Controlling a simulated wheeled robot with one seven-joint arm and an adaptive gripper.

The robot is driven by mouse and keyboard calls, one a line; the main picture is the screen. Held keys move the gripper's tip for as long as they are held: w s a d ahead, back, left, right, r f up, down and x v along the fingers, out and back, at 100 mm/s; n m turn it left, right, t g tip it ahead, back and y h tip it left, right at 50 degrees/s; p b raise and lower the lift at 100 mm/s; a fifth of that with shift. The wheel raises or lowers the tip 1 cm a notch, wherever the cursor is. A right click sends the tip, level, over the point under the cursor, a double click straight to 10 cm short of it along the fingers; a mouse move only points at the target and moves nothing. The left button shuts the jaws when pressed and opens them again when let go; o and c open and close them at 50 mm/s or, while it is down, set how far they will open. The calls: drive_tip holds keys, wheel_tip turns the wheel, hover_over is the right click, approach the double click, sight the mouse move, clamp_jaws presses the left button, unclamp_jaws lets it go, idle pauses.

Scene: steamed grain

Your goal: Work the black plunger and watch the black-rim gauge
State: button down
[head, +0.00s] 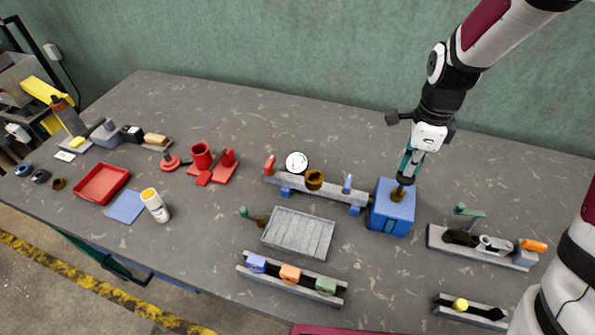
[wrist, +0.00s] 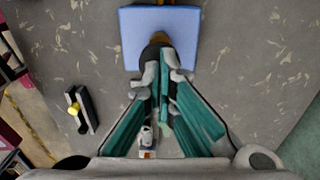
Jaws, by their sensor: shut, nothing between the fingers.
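The blue box (head: 390,218) stands right of the table's middle, with a brass collar (head: 397,196) on top. The black plunger, a dark rounded knob (wrist: 148,54), shows partly behind my fingertips in the wrist view; the blue box also shows there (wrist: 131,28). My gripper (head: 404,178) points down over the box, its fingers shut and empty, with the tips at or just above the plunger. I cannot tell whether they touch. The gauge (head: 297,162) has a white face and dark rim and sits above the grey rail; its reading is too small to tell.
The grey rail (head: 335,193) with red and blue levers runs left of the box. A green-handled fixture (head: 470,246) stands to the right. A slatted grey tray (head: 299,233) and a rail of coloured knobs (head: 290,280) lie in front. The table behind the box is clear.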

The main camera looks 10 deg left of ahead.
sight(405, 177)
drive_tip(key=shift+f+b, duration=0.55)
drive_tip(key=shift+f, duration=1.45)
drive_tip(key=shift+r+p, duration=1.55)
drive_tip(key=shift+r, duration=2.35)
drive_tip(key=shift+r, duration=0.15)
drive_tip(key=s+r+n+t+b, duration=0.1)
drive_tip(key=s+r+n+t, duration=0.4)
drive_tip(key=s+r+n, duration=1.4)
drive_tip(key=shift+s+n+t+b, duration=0.35)
drive_tip(key=shift+s+n, duration=0.25)
drive_tip(key=shift+s, duration=0.25)
